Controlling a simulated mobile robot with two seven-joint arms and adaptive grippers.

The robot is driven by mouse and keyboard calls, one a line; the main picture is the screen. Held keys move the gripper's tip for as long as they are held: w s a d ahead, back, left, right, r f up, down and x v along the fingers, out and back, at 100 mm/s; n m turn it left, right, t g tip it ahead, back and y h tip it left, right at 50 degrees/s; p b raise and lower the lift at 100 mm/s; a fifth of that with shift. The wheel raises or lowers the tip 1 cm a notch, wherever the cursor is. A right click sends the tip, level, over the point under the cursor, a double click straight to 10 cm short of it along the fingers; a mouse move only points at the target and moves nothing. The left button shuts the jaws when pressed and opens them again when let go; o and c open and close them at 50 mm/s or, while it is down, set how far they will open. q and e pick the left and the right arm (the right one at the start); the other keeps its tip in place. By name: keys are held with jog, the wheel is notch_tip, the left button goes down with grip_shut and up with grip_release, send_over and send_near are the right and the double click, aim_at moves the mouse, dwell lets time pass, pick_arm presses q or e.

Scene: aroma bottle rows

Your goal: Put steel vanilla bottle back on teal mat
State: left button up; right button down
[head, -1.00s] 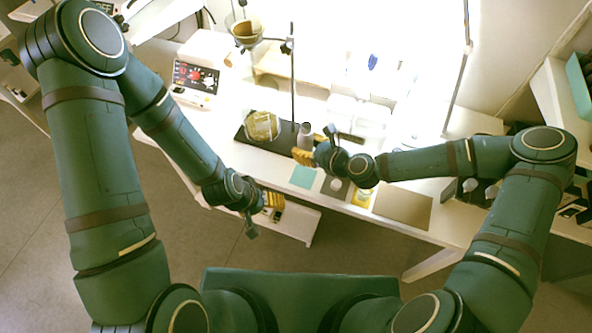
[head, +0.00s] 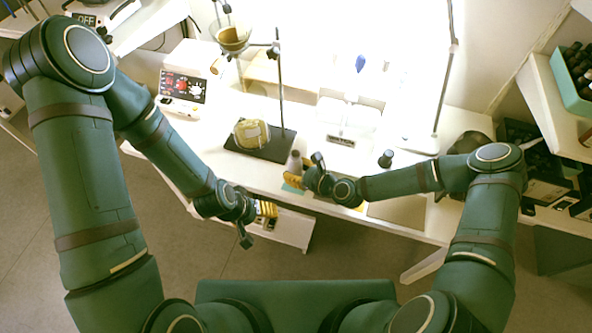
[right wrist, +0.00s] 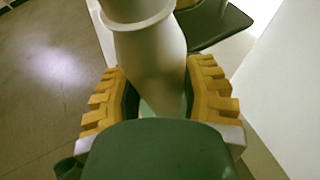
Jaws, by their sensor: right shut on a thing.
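The steel vanilla bottle (head: 294,160), pale grey and looking roughly upright, is in my right gripper (head: 293,178) near the table's front edge. In the right wrist view the bottle (right wrist: 148,60) stands between the two yellow-padded fingers, which are shut on it. The teal mat (head: 291,188) shows partly below the gripper in the head view. A bit of teal also shows under the bottle in the wrist view. I cannot tell whether the bottle's base touches the mat. My left gripper (head: 266,210) hangs in front of the table, apart from the bottle; its finger opening is unclear.
A dark stand base (head: 262,145) with a yellowish round object (head: 251,133) is just behind the bottle. A dark-capped bottle (head: 386,158) stands to the right, behind my right forearm. A brown mat (head: 398,212) lies at the front right. A control box (head: 183,84) is at back left.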

jog(key=c, duration=0.5)
grip_release()
jog(key=shift+f, duration=0.1)
